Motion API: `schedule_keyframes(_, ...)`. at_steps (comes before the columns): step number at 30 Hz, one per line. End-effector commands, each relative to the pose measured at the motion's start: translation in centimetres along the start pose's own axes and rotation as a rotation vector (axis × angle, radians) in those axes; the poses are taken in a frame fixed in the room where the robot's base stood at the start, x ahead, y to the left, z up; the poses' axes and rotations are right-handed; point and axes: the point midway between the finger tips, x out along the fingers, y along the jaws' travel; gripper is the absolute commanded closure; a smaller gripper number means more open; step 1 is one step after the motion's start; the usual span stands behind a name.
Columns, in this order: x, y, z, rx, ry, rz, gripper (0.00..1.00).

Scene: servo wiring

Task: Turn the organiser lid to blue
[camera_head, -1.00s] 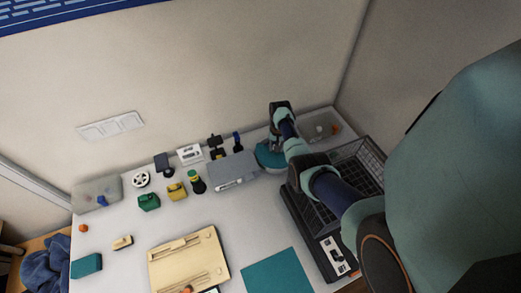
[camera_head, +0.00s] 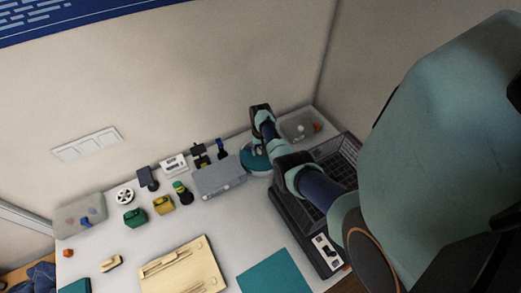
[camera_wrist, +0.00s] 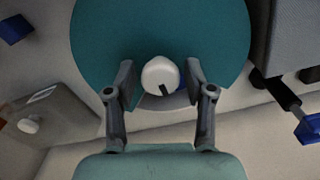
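The organiser's round teal lid (camera_wrist: 100,35) fills the top middle of the wrist view. It also shows in the head view (camera_head: 251,160), at the back of the table, partly covered by my arm. A white knob (camera_wrist: 160,74) with a dark pointer mark stands near the lid's lower edge in the wrist view. A grey notch and a sliver of blue show just beside and below it. My gripper (camera_wrist: 160,80) is open, with one finger on each side of the knob. Narrow gaps seem to show between the fingers and the knob. Fingertip depth is hard to tell.
A grey box (camera_head: 219,178) stands close left of the organiser. A translucent bin (camera_head: 297,127) stands behind right, and a black wire basket (camera_head: 338,160) to the right. Several small parts, including a yellow block (camera_head: 163,205), line the table's left back. A teal mat (camera_head: 275,275) lies in front.

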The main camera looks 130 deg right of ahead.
Motion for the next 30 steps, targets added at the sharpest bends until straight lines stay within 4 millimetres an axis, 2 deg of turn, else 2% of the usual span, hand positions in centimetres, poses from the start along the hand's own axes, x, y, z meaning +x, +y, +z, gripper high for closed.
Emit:
schedule_keyframes(11,-0.3,0.0,0.0,0.000,0.002,0.000,0.37)
schedule_keyframes(14,-1.6,0.0,-0.1,0.000,0.004,-0.001,0.37)
schedule_keyframes(24,-9.7,0.0,-0.1,0.000,0.004,-0.001,0.37)
schedule_keyframes(30,-11.9,0.0,0.0,0.000,0.001,0.000,0.37)
